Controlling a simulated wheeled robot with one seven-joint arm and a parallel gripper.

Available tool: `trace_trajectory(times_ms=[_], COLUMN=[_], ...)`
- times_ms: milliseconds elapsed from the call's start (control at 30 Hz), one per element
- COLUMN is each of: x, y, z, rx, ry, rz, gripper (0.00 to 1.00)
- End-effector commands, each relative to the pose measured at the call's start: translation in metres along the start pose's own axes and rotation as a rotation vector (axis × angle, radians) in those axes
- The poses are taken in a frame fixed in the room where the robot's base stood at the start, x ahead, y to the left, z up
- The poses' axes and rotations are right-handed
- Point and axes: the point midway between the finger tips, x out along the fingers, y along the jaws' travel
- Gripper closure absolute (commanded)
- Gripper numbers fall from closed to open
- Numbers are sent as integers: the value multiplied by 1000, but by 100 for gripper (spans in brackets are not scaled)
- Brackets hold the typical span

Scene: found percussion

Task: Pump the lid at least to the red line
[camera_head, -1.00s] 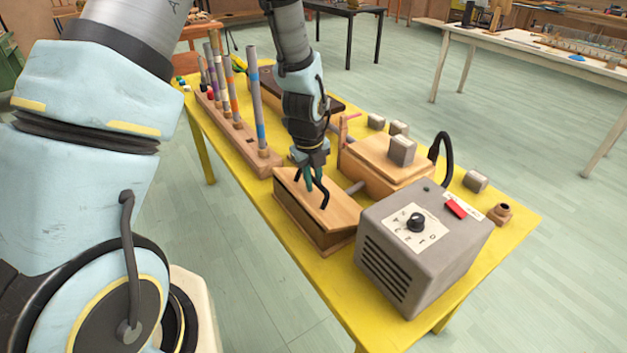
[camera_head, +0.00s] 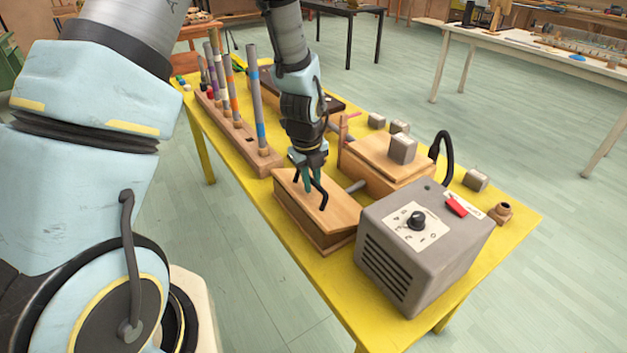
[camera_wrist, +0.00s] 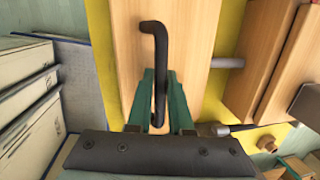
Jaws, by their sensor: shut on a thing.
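The wooden pump box (camera_head: 318,232) stands on the yellow table, with a flat light-wood lid (camera_head: 340,211) on top. A bent black handle (camera_head: 323,197) rises from the lid; it also shows in the wrist view (camera_wrist: 155,45). My gripper (camera_head: 309,186) is over the lid, its green fingers shut on the handle. In the wrist view the fingers (camera_wrist: 158,120) stand on both sides of the handle's bar. A short grey pipe (camera_head: 356,186) joins the pump box to a wooden chest (camera_head: 372,174) on the right. I cannot make out a red line.
A grey box with a dial (camera_head: 420,255) and red switch stands close to the right of the pump. Grey blocks (camera_head: 402,149) sit on and around the chest. Upright tubes (camera_head: 256,95) stand in a wooden rack behind. A thin upright post (camera_head: 342,135) rises beside the chest.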

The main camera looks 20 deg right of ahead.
Motion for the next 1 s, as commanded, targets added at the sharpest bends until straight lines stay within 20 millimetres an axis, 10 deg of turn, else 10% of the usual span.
trace_trajectory(times_ms=[1000], x=[20], y=[22], z=[-4], rx=[2], ry=[3], rz=[7], gripper=[100])
